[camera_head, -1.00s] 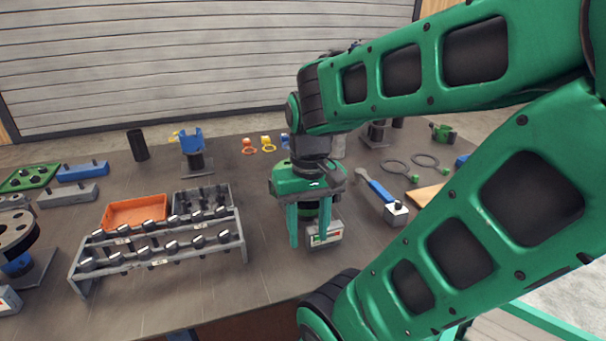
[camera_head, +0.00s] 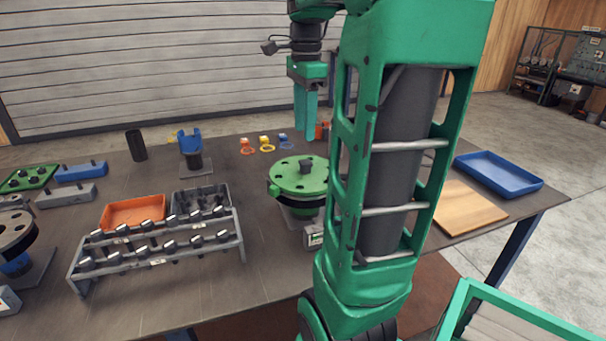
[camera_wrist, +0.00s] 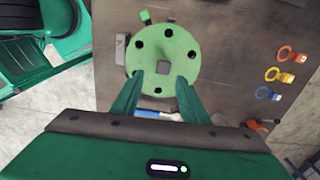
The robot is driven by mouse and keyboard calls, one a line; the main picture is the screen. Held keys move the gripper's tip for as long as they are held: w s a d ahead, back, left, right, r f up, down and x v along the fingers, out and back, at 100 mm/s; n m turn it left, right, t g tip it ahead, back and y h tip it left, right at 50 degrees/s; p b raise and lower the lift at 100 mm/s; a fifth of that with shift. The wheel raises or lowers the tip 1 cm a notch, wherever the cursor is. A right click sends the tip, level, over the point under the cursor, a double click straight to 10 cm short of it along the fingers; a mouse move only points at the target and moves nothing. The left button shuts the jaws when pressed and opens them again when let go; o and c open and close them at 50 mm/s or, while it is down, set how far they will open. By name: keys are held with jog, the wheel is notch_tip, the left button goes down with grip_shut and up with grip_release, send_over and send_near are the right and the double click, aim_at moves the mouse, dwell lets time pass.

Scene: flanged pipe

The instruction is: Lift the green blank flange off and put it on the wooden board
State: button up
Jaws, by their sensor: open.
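The green blank flange (camera_head: 301,184) is a round disc with several holes and a dark square knob at its centre. It sits level on top of a stand at the middle of the table. It also shows in the wrist view (camera_wrist: 182,52), beyond my fingertips. My gripper (camera_head: 305,138) is open and empty, raised above and behind the flange, clear of it. Its two fingers also show in the wrist view (camera_wrist: 158,80). The wooden board (camera_head: 468,210) lies bare at the right of the table, partly hidden by my arm.
A blue tray (camera_head: 498,170) stands beside the board. A rack of dark bolts (camera_head: 160,243), an orange bin (camera_head: 133,212) and a grey bin (camera_head: 200,201) stand left of the flange. Coloured padlock-like tags (camera_head: 265,143) lie behind it.

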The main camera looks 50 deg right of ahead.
send_over(306, 162)
jog(key=f, duration=0.5)
jog(key=shift+a+f, duration=0.15)
jog(key=shift+a, duration=0.15)
jog(key=shift+w+d+f, duration=0.1)
jog(key=shift+d+f, duration=0.1)
jog(key=shift+f, duration=1.15)
jog(key=shift+d+f, duration=0.15)
jog(key=shift+f, duration=1.15)
grip_shut()
